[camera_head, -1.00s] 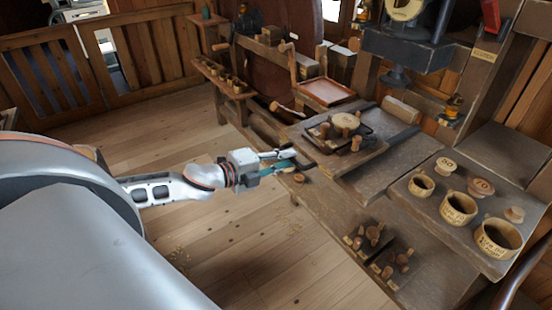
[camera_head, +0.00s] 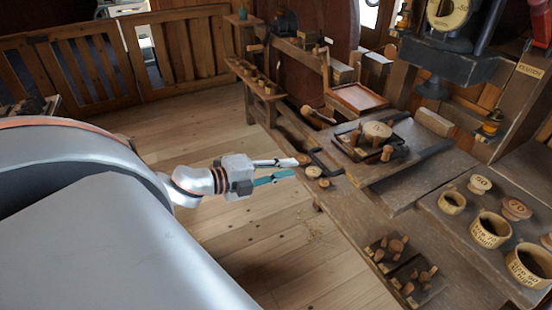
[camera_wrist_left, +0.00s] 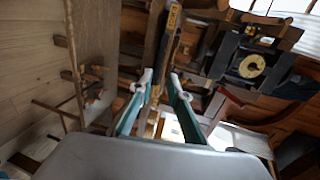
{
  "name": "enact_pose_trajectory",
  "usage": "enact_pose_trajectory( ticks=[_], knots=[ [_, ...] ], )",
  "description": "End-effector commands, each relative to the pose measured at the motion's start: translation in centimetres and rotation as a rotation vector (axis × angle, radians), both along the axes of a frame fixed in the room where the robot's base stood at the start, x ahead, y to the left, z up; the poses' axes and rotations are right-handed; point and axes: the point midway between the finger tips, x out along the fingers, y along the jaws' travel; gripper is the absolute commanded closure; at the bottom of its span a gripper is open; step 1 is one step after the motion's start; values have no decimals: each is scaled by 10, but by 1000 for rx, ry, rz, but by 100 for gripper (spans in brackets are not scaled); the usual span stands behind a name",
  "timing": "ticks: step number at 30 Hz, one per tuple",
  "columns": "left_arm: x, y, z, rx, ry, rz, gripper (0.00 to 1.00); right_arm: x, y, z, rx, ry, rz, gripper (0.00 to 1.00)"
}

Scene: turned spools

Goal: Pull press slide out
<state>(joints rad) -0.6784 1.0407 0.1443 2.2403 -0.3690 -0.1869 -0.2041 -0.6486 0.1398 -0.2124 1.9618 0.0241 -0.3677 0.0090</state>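The press slide (camera_head: 362,178) is a grey board below the press (camera_head: 450,58), bearing a dark tray (camera_head: 352,150) with a round disc and several spools. A dark U-shaped handle (camera_head: 318,163) sticks out from its left edge. My left gripper (camera_head: 295,168) is left of this handle, its fingers pointing at it with a gap between. It is open and empty; the two separate fingers also show in the left wrist view (camera_wrist_left: 160,80). Contact with the handle is not visible. The press dial (camera_wrist_left: 252,66) is at upper right in the wrist view. My right gripper is not in view.
Small wooden discs (camera_head: 323,183) lie on the bench near the handle. Labelled cups (camera_head: 490,230) stand at the right, and a dark spool rack (camera_head: 400,268) is at the front. A reddish tray (camera_head: 358,97) is behind the slide. Floor left of the bench is clear.

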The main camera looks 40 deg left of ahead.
Motion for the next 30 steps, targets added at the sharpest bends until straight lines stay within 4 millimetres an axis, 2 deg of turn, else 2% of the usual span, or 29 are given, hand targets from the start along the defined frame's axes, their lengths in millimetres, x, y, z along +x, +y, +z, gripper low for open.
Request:
enact_pose_trajectory(
  ticks=[3,10,30],
  knots=[
    [-12,3,1,-4,3,1,82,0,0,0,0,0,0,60],
    [-24,8,5,-2,1,-1,82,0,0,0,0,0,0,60],
    [-27,9,6,-1,0,0,82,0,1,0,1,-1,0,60]
  ],
)
